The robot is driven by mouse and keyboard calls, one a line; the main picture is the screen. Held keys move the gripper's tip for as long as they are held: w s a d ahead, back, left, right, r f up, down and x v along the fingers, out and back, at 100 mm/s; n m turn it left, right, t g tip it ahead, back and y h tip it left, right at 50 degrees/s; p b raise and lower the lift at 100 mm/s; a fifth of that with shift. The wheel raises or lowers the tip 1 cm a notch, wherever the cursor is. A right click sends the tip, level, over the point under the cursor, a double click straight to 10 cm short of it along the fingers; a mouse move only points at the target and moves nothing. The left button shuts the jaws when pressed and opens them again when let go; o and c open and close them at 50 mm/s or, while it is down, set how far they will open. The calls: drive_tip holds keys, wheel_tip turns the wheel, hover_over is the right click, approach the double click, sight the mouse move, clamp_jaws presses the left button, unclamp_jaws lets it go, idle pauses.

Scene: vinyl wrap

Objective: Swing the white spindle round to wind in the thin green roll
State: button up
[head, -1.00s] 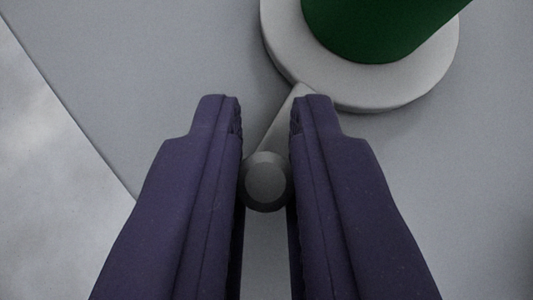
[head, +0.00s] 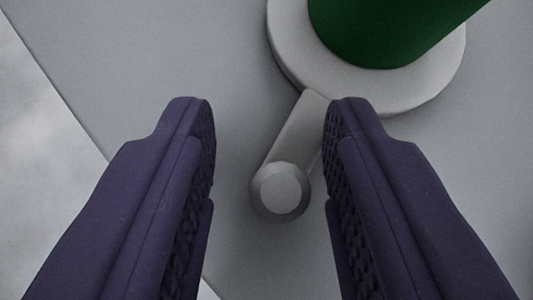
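The green roll (head: 385,30) stands on a round white spindle base (head: 432,92) at the top right of the head view; its top is cut off by the frame. A pale crank arm (head: 300,130) runs from the base down and to the left, and ends in a round grey-white knob (head: 280,192). My purple gripper (head: 268,120) is open, with its fingers on either side of the knob and crank arm. Gaps show between the knob and both fingers, the left gap being wider. The right fingertip hides a little of the crank arm's edge.
The spindle stands on a plain grey surface (head: 120,60). Its straight edge runs down the left side, with a lighter mottled floor (head: 30,150) beyond. The grey surface right of the spindle looks clear.

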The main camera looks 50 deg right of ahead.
drive_tip(key=p+v, duration=0.2)
drive_tip(key=v, duration=0.5)
drive_tip(key=shift+s+a+r, duration=0.2)
drive_tip(key=shift+a+r, duration=0.05)
drive_tip(key=shift+r, duration=0.05)
drive_tip(key=w+a+r+n+t+y+b, duration=0.1)
drive_tip(key=w+a+r+y, duration=0.1)
drive_tip(key=w+a+r, duration=0.3)
drive_tip(key=w+a+r+n+t+y+b, duration=0.1)
drive_tip(key=w+a+r+y, duration=0.15)
drive_tip(key=r, duration=0.35)
drive_tip(key=w+a+r+n+t+y+b, duration=0.2)
drive_tip(key=a+r+t, duration=0.1)
drive_tip(key=r, duration=1.2)
drive_tip(key=s+a+r+n+t+y+b, duration=0.15)
drive_tip(key=s+r, duration=0.25)
drive_tip(key=r, duration=0.7)
drive_tip(key=s+r+n+t+b, duration=0.15)
drive_tip(key=s+r, duration=0.25)
drive_tip(key=r, duration=0.7)
drive_tip(key=s+a+r+n+t+h, duration=0.1)
drive_tip(key=s+r+n, duration=0.1)
drive_tip(key=s+r, duration=1.1)
drive_tip(key=shift+r+n, duration=0.25)
drive_tip(key=shift+n, duration=0.15)
